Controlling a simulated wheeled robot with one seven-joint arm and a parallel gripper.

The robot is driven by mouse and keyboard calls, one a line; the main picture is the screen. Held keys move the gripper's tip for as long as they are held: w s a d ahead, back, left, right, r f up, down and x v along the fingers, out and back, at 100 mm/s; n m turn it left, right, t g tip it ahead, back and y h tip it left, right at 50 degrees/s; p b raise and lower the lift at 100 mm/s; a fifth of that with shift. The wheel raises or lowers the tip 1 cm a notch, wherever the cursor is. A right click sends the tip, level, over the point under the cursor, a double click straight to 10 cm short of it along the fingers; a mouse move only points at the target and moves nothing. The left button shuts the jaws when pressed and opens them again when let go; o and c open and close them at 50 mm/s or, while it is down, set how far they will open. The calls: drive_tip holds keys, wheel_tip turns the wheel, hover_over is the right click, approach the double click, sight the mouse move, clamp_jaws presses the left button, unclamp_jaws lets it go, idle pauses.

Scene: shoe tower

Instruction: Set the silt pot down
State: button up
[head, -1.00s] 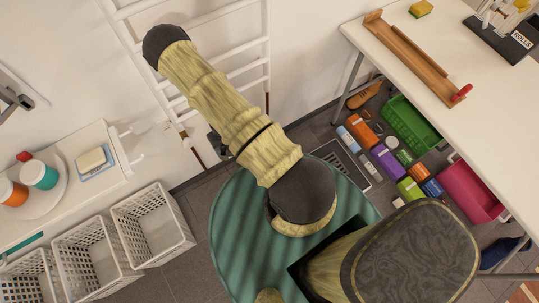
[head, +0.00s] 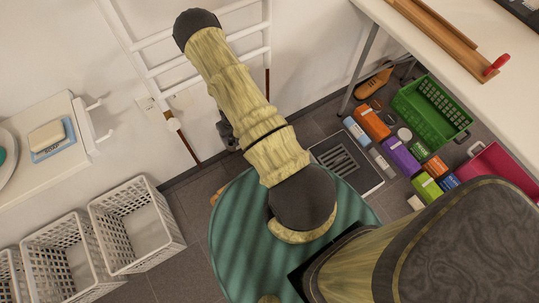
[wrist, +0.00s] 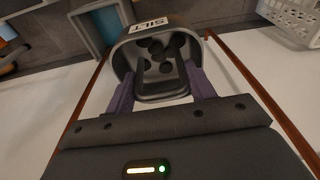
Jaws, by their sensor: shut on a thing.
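The silt pot (wrist: 148,27) is a dark grey open container with a white label reading SILT. In the wrist view it sits between the two purple-grey fingers of my gripper (wrist: 158,76), which is shut on it. Several dark round shapes show inside its mouth; I cannot tell if they are holes or contents. In the head view my gripper (head: 227,130) is mostly hidden behind my arm near the white wall rack, and I cannot make out the pot there. What lies directly under the pot is not clear.
A drain grate (head: 345,160) is set in the grey floor. A green crate (head: 430,108), a pink bin (head: 505,172) and several bottles and boxes lie under the white table (head: 440,50). White baskets (head: 135,225) stand at left below a shelf with soap (head: 47,138). A white rack (head: 205,60) is on the wall.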

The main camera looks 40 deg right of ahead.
drive_tip(key=w+d+f+b, duration=0.1)
drive_tip(key=d+f+b, duration=0.8)
drive_tip(key=f+b, duration=0.3)
drive_tip(key=w+d+f+b, duration=0.2)
drive_tip(key=d+f+b, duration=0.8)
drive_tip(key=b, duration=0.8)
wheel_tip(320, 180, down, 2)
drive_tip(key=shift+d+f, duration=0.15)
drive_tip(key=shift+f, duration=0.1)
wheel_tip(320, 180, down, 6)
drive_tip(key=b, duration=0.3)
drive_tip(key=shift+f+b, duration=0.15)
drive_tip(key=shift+b, duration=0.25)
drive_tip(key=shift+f+b, duration=1.2)
drive_tip(key=shift+f, duration=0.65)
drive_tip(key=shift+w+f, duration=0.1)
drive_tip(key=shift+f, duration=0.55)
